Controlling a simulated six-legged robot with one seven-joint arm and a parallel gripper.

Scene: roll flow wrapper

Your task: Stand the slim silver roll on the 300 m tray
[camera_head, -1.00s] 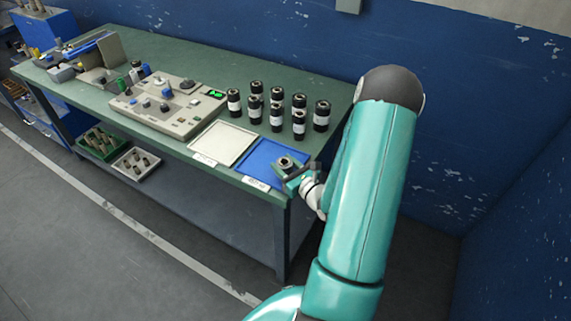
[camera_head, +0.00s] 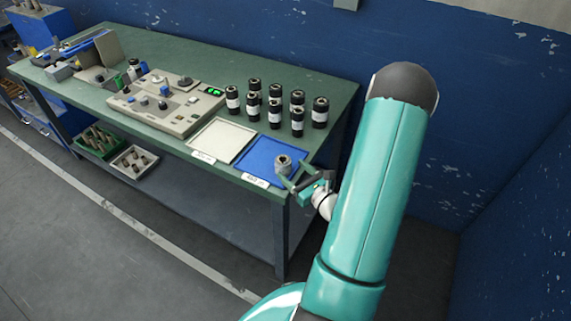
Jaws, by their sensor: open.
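A small silver-grey roll (camera_head: 283,164) stands upright on the blue tray (camera_head: 262,153), near its right front part. A white tray (camera_head: 222,140) lies to the left of it, with nothing on it. Each tray has a white label at its front edge; the print is too small to read surely, so I cannot tell which is the 300 m tray. My teal gripper (camera_head: 296,180) is open and empty, just right of and in front of the roll. Its fingers point towards the roll, and a finger partly overlaps the roll's lower side in this view.
Several black rolls with white bands (camera_head: 276,105) stand behind the trays on the green table (camera_head: 190,67). A control panel machine (camera_head: 165,103) stands left of the white tray. A green crate (camera_head: 97,141) and a pale crate (camera_head: 134,162) sit on the lower shelf. A blue wall closes the back.

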